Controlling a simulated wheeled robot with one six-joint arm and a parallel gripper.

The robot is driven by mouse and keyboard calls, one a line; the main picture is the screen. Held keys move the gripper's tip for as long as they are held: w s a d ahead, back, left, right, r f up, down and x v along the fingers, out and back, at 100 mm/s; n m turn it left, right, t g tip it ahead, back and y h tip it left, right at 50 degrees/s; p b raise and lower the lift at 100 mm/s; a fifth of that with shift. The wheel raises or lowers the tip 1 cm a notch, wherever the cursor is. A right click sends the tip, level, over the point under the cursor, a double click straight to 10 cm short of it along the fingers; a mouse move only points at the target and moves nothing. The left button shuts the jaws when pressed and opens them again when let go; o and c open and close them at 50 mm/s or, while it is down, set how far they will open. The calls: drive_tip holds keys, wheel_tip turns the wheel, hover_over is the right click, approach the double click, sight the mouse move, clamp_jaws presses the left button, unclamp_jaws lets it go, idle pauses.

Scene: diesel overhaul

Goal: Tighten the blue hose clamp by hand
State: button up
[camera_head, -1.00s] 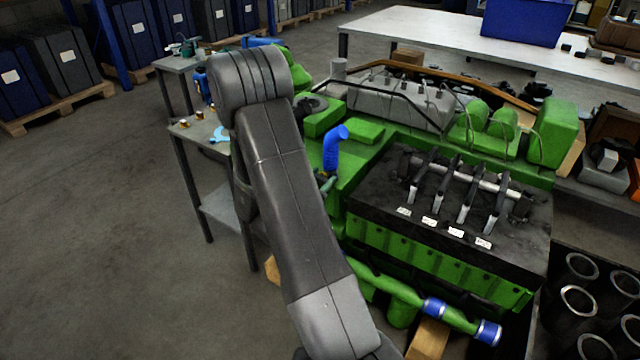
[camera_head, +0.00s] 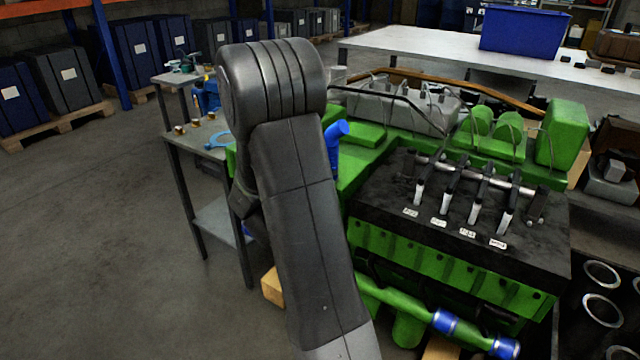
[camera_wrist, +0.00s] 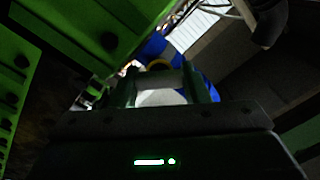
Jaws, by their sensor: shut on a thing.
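A blue bent hose (camera_head: 336,140) stands on the green engine in the head view, partly covered by my arm. Its lower end and any clamp there are hidden. In the wrist view the fingers of my gripper (camera_wrist: 160,88) are shut on a pale grey piece (camera_wrist: 160,98). A blue rounded surface (camera_wrist: 152,47) shows just beyond the fingers. The view is dark, so I cannot tell whether the held piece is part of the blue hose clamp. My gripper is hidden behind my arm in the head view.
A green engine part (camera_wrist: 85,30) lies close at the left of the wrist view. The engine's black top (camera_head: 460,220) carries several levers. A green pipe with blue sleeves (camera_head: 446,322) runs along its lower front.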

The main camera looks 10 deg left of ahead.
idle(0.3)
drive_tip(key=o, duration=1)
drive_tip(key=shift+f, duration=0.1)
drive_tip(key=shift+p, duration=0.3)
